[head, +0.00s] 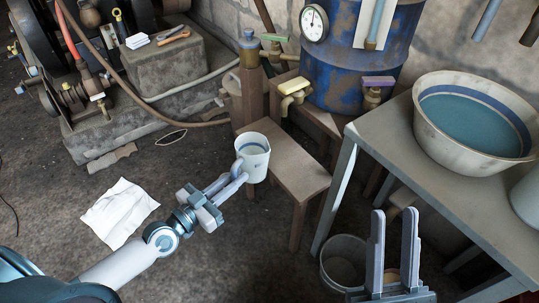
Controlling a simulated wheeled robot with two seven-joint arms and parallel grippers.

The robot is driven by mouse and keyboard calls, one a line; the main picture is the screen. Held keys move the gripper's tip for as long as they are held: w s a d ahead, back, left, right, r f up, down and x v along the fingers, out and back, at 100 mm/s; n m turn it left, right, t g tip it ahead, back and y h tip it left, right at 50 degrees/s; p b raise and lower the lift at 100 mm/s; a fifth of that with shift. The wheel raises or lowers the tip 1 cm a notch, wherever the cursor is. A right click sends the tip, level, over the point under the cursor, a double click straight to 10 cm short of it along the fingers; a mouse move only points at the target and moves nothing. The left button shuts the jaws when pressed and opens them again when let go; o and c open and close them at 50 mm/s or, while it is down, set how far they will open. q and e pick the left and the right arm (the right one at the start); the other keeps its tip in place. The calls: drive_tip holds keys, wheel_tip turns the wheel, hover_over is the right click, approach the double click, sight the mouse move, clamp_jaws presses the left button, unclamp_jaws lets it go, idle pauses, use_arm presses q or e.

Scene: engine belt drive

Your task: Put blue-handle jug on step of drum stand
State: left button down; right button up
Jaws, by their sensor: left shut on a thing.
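The jug (254,162) is white with a dark rim line and small marks on its side. My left gripper (236,180) is shut on it at its lower left, where the handle is mostly hidden by the fingers. The jug looks upright and overlaps the left part of the wooden step (297,178) of the drum stand. I cannot tell whether it touches the step. The blue rusty drum (350,75) stands on the stand behind the step. My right gripper (393,250) is open and empty at the lower right, its two fingers pointing up.
A grey table (395,125) with a wide basin (470,150) of water stands right. A bucket (343,262) sits below it. White paper (120,212) lies on the floor. The step's right part is clear.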

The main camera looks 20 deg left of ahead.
sight(257, 161)
use_arm(q)
drive_tip(key=x, duration=0.8)
drive_tip(key=shift+w+d+r, duration=0.1)
drive_tip(key=shift+w+d, duration=0.2)
drive_tip(key=shift+w, duration=0.25)
use_arm(e)
drive_tip(key=shift+a+f+g, duration=0.25)
drive_tip(key=shift+f+g, duration=0.05)
drive_tip(key=shift+f, duration=0.15)
use_arm(q)
drive_tip(key=shift+w+d, duration=0.2)
drive_tip(key=shift+w, duration=0.15)
drive_tip(key=shift+w+d+f, duration=0.35)
drive_tip(key=shift+w+f, duration=0.05)
drive_tip(key=shift+w, duration=0.25)
drive_tip(key=shift+w+d+f, duration=0.35)
drive_tip(key=shift+w+f, duration=0.1)
drive_tip(key=shift+w, duration=0.2)
use_arm(e)
drive_tip(key=shift+d+r+t, duration=0.55)
drive_tip(key=shift+r+t, duration=0.05)
drive_tip(key=shift+r, duration=0.3)
